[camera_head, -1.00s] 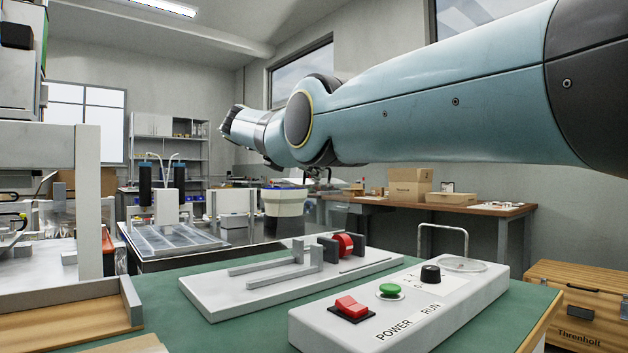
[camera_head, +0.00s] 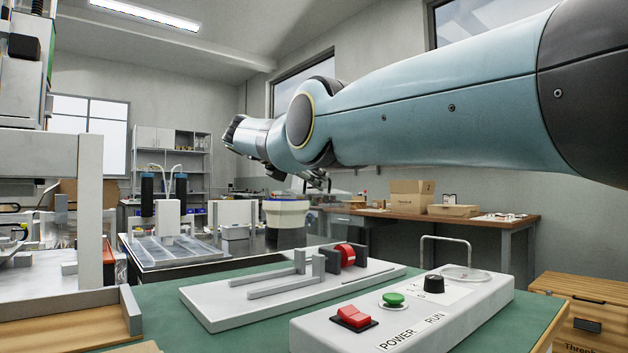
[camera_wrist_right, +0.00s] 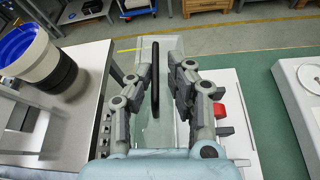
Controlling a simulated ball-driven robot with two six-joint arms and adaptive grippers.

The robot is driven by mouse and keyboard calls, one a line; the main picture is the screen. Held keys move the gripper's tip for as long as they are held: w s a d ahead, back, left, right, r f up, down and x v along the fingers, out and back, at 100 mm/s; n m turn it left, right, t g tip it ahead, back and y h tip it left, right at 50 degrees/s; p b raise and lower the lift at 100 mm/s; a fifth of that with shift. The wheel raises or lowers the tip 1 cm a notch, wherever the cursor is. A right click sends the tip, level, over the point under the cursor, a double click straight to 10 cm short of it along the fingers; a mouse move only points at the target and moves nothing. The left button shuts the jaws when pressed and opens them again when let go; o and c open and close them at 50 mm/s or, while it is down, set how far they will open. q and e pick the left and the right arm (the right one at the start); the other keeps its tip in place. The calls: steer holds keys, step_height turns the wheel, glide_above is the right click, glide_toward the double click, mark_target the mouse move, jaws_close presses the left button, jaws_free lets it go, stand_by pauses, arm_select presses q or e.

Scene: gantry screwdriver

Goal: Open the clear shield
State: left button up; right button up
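The clear shield (camera_wrist_right: 172,47) shows in the right wrist view as a see-through panel with a long black bar, its handle (camera_wrist_right: 155,75), running along it. My right gripper (camera_wrist_right: 162,75) is open. Its two fingers stand on either side of the black handle, with visible gaps; I cannot tell how deep the handle lies between them. In the head view my right gripper (camera_head: 318,181) is small and dark below the wrist, above the far side of the green bench, and the shield is too faint there to make out clearly. My left gripper is not in view.
A white control box (camera_head: 440,310) with a red switch, green button and black knob sits on the green table. Behind it lies a white fixture plate (camera_head: 225,305) with a red part (camera_head: 345,255). A blue-rimmed white bowl feeder (camera_wrist_right: 30,55) stands left of my right gripper.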

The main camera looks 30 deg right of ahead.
steer(key=v, duration=1.2)
